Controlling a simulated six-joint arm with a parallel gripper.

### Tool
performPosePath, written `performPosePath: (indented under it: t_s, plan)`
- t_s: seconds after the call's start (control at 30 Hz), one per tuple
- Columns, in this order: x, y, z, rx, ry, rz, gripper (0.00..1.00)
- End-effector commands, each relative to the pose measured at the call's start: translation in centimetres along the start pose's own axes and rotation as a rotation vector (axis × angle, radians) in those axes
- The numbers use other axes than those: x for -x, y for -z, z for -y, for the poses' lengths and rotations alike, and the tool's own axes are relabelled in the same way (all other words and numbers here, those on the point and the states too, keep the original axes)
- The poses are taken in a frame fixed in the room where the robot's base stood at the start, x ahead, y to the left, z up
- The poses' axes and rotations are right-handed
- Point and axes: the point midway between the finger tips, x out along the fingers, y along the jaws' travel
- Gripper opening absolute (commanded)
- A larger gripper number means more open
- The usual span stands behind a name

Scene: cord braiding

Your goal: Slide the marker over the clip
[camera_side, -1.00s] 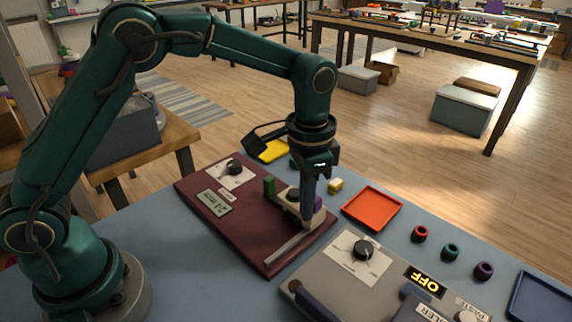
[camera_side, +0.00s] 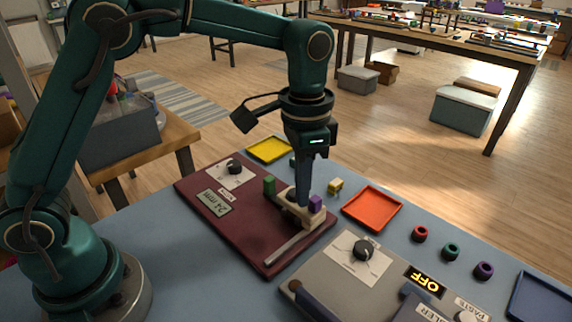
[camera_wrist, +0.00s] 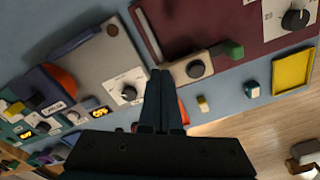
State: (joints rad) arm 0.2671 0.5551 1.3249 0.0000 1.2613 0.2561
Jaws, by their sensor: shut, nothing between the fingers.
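My gripper (camera_side: 303,202) is shut and empty, pointing down over the maroon board; its closed fingers also show in the wrist view (camera_wrist: 160,74). A beige block with a dark round top piece (camera_side: 313,220) lies on the board beside and partly behind the fingers; it also shows in the wrist view (camera_wrist: 187,71). A purple piece (camera_side: 316,203) stands at its right end, a green post (camera_side: 269,186) at the left. A grey bar (camera_side: 285,248) runs from the block toward the board's front edge. I cannot tell which part is the marker or clip, or whether the fingers touch the block.
The maroon board (camera_side: 245,232) carries a knob (camera_side: 235,167) and a "24 mm" display (camera_side: 215,203). Right of it are a small yellow block (camera_side: 336,186), an orange tray (camera_side: 372,207) and a grey control box (camera_side: 345,270). A yellow tray (camera_side: 269,149) lies behind.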

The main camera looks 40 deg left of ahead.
Motion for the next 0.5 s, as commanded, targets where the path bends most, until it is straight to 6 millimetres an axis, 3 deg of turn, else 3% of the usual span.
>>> performPosePath:
  t_s: [0.5]
  plan:
    - [5.9,0.1,0.0,0.0,0.001,-0.003,0.0]
